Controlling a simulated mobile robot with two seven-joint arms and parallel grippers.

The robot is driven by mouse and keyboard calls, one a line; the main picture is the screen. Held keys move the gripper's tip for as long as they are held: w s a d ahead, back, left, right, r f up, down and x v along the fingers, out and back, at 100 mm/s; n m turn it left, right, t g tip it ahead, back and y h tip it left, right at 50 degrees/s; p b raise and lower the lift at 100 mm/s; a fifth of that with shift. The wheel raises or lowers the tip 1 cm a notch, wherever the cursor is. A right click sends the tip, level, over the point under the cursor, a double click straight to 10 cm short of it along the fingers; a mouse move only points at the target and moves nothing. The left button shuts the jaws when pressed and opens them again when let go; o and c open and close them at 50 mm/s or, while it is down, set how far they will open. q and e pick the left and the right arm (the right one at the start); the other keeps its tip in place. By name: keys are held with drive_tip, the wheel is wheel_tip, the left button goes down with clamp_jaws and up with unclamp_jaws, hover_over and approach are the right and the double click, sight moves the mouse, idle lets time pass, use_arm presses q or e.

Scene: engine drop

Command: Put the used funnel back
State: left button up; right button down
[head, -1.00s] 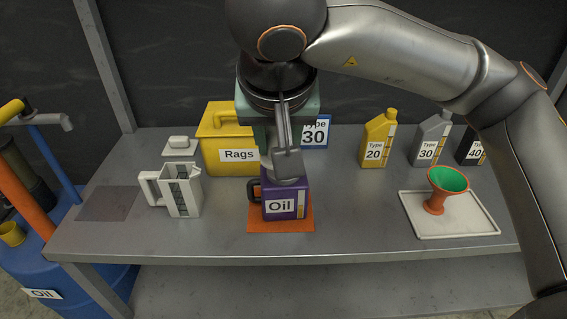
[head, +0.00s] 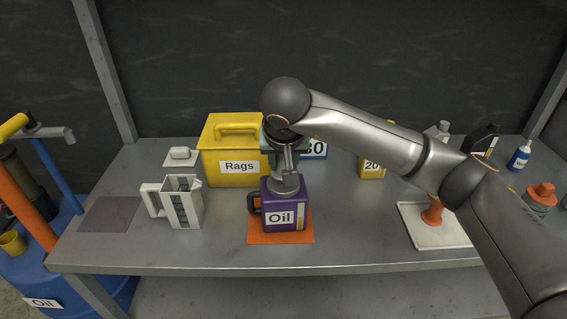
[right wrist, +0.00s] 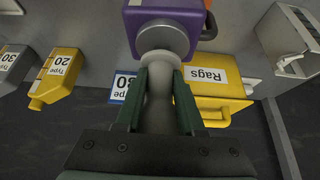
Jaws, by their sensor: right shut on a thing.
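An orange funnel (head: 433,214) stands on a white tray (head: 460,240) at the right of the bench. My arm hides its upper part in the head view. My right gripper (head: 286,170) is at the top of a purple jug labelled Oil (head: 272,217), which stands on an orange mat (head: 257,238). In the right wrist view, its fingers (right wrist: 160,88) are shut around the stem of a grey flared piece (right wrist: 162,36). The wide round end of this piece is at the jug's top; I cannot tell whether it touches. My left gripper is out of view.
A yellow Rags box (head: 224,185) is behind the jug, and a white pitcher (head: 187,208) is to its left. Oil bottles, including a yellow Type 20 bottle (head: 370,168), stand at the back right. The bench front is clear between jug and tray.

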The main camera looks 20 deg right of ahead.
drive_tip(key=shift+f, duration=0.5)
drive_tip(key=shift+f, duration=0.1)
drive_tip(key=shift+f, duration=0.2)
drive_tip(key=c, duration=0.5)
unclamp_jaws()
